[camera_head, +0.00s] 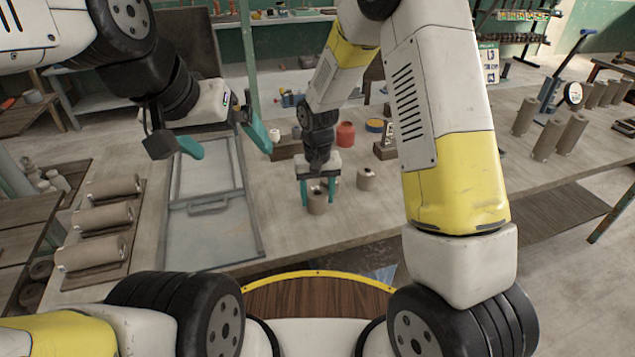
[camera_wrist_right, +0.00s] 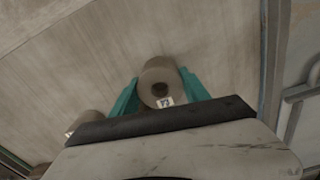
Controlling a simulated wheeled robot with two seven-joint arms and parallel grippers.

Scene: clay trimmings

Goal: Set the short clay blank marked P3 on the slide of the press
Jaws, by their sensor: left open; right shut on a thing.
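My right gripper (camera_head: 318,190) is shut on a short clay blank (camera_head: 317,205), an upright brown cylinder with a hole in its top. It also shows in the right wrist view (camera_wrist_right: 160,77) between teal fingers, with a small white label whose mark is too blurred to read surely. I cannot tell if its base touches the table. A second short blank (camera_head: 366,181) stands just to its right. My left gripper (camera_head: 223,142) is open and empty above a grey framed panel with a handle (camera_head: 210,206), perhaps the press slide; I cannot tell.
Clay rolls (camera_head: 108,188) lie on boards at the left. Taller clay cylinders (camera_head: 545,138) and a blue-handled device with a dial (camera_head: 557,92) stand at the right. A red jar (camera_head: 345,134) is behind the blanks.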

